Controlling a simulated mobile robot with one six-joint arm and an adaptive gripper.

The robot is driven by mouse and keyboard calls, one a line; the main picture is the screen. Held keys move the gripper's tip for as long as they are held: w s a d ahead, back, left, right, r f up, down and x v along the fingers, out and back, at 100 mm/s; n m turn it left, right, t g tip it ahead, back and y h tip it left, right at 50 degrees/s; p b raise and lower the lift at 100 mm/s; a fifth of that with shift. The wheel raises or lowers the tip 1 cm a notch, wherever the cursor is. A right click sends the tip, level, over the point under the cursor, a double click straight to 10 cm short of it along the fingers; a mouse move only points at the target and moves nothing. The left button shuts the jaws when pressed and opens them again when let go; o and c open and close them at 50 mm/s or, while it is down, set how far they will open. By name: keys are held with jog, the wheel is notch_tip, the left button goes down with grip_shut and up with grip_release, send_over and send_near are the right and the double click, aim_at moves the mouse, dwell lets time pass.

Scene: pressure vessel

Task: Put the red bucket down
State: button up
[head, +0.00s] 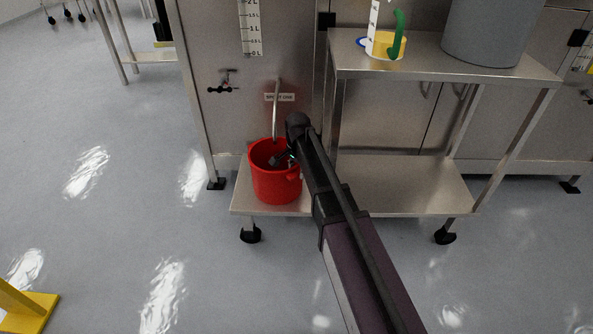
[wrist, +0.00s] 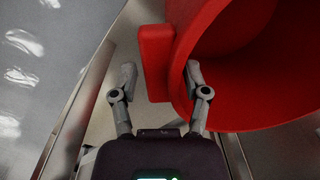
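The red bucket (head: 276,188) stands upright on the lower shelf (head: 400,185) of a steel cart, at the shelf's left end. In the wrist view the bucket (wrist: 262,70) fills the upper right, with a blocky red handle (wrist: 155,60) on its side. My gripper (wrist: 160,82) is open, with the handle between its fingers. The left finger is clear of the handle. The right finger is at the bucket's rim; I cannot tell whether it touches. In the head view my gripper (head: 284,156) is at the bucket's top, partly hidden by my arm.
A steel tank front with a bent pipe (head: 276,110) and a small tap (head: 224,86) stands behind the bucket. A yellow stand (head: 25,308) is at lower left.

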jog(key=shift+r, duration=0.2)
dwell(0.4)
notch_tip(320, 180, up, 12)
jog(key=p, duration=1.2)
jog(key=shift+s, duration=0.1)
jog(key=shift+f, duration=0.1)
dwell(0.7)
